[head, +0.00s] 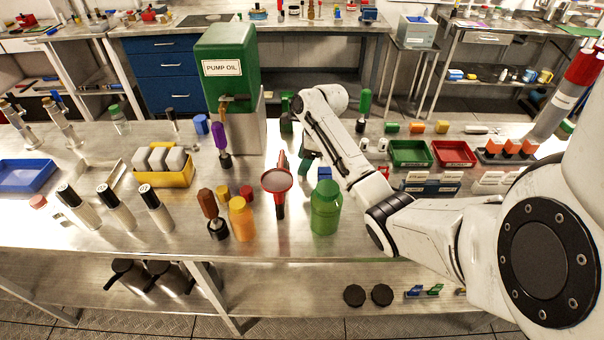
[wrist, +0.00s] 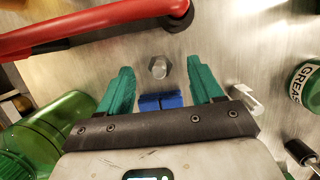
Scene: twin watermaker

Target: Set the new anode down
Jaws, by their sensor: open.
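My gripper (wrist: 165,85) is open, its two green fingers pointing down at the metal bench (wrist: 225,50). A small grey hex-headed metal piece (wrist: 158,67), which looks like the anode, stands on the bench just beyond the gap between the fingertips. Neither finger appears to touch it. A blue block (wrist: 160,101) shows between the fingers, closer to the palm. In the head view my gripper (head: 313,172) is low over the bench, behind the green bottle, and the grey piece cannot be made out there.
A green bottle (head: 325,207) is close in front. A grease tin (wrist: 304,80) is to the right. Green (head: 410,153) and red trays (head: 453,153) lie farther right.

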